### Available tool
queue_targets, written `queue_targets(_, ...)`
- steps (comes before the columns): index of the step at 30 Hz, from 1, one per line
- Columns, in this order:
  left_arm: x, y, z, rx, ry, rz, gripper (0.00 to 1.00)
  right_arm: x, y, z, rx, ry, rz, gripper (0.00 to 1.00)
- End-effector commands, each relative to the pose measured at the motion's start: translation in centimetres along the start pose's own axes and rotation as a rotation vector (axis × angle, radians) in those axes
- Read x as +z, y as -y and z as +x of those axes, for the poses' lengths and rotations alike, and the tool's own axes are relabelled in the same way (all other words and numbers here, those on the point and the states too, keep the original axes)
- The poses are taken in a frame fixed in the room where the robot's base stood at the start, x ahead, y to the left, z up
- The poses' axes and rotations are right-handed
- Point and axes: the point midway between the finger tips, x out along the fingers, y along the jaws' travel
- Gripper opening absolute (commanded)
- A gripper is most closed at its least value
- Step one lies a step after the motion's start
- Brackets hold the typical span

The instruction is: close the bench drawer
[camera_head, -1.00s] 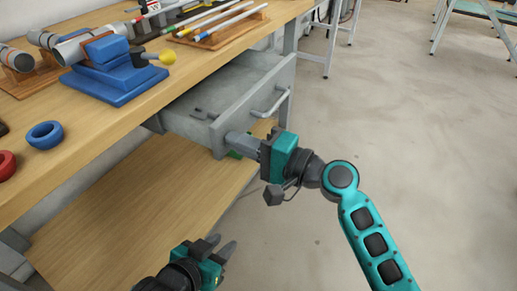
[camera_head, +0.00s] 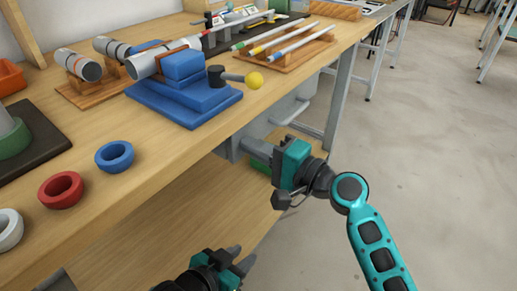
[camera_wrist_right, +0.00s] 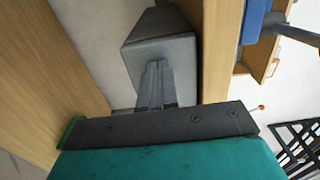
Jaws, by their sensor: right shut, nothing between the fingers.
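The grey bench drawer (camera_head: 268,127) sits under the wooden bench top, its front close to the bench edge and its inside hidden. Its bar handle (camera_head: 292,110) shows on the front. My right gripper (camera_head: 250,146) is shut and empty, its fingertips against the near end of the drawer front. In the right wrist view the shut fingers (camera_wrist_right: 156,80) meet the grey drawer front (camera_wrist_right: 165,52); the exact contact is hard to tell. My left gripper (camera_head: 246,254) is low at the picture's bottom, its fingers apart and empty, clear of the drawer.
The bench top (camera_head: 185,150) carries a blue vise (camera_head: 185,95) with a yellow-knobbed handle, a rack of coloured rods (camera_head: 285,45), and blue (camera_head: 114,157) and red (camera_head: 60,190) rings. A wooden lower shelf (camera_head: 170,235) lies below. Floor to the right is clear.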

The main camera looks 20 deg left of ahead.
Motion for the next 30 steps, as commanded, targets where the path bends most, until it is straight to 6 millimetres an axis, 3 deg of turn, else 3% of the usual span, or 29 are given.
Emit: queue_targets(30, -0.21, -0.10, -0.02, 0.002, -0.005, 0.000, 0.31, 0.16, 0.29, 0.63, -0.005, -0.002, -0.003, 0.00)
